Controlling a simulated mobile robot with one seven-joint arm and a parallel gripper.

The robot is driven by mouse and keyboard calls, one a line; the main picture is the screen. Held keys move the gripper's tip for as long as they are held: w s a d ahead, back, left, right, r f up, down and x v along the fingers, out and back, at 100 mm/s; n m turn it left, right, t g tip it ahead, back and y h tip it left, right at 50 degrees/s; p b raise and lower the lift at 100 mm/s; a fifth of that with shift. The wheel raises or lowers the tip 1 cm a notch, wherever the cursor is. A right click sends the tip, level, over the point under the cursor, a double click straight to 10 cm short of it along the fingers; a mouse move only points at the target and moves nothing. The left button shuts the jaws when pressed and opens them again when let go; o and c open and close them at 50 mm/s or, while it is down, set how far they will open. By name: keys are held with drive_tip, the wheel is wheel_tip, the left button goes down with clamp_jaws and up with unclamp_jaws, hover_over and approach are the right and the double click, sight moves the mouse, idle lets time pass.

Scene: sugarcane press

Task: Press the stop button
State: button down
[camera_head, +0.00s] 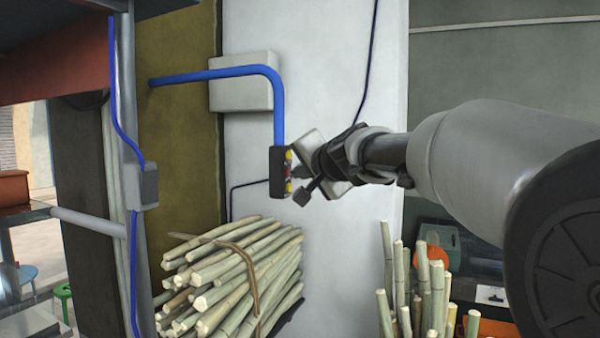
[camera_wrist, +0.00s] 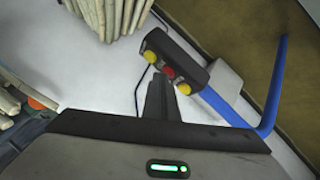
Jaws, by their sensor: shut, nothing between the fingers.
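A dark control box (camera_head: 276,173) hangs at the lower end of a blue pipe in front of the white wall. In the wrist view the box (camera_wrist: 187,53) carries a red button (camera_wrist: 168,71) between two yellow buttons. No label is readable; the red one looks like the stop button. My gripper (camera_head: 295,172) is shut and empty, at the box's right side, facing the buttons. In the wrist view the closed fingertips (camera_wrist: 159,79) appear right at the red button, overlapping its edge. I cannot tell whether they touch it.
The blue pipe (camera_head: 278,112) runs up from the box and bends left past a grey wall box (camera_head: 242,80). A tied bundle of cane (camera_head: 235,275) lies below. More upright canes (camera_head: 405,295) stand at lower right. White wall lies behind my gripper.

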drive_tip(key=shift+s+d+b, duration=0.35)
drive_tip(key=shift+d+b, duration=0.3)
drive_tip(key=shift+d, duration=0.05)
drive_tip(key=shift+s+d+b, duration=0.3)
drive_tip(key=shift+d+b, duration=0.25)
drive_tip(key=shift+d, duration=0.25)
drive_tip(key=shift+s+d+b, duration=0.35)
drive_tip(key=shift+d+b, duration=0.25)
drive_tip(key=shift+d, duration=0.15)
drive_tip(key=shift+s+d+b, duration=0.3)
drive_tip(key=shift+d+b, duration=0.25)
drive_tip(key=shift+d, duration=0.25)
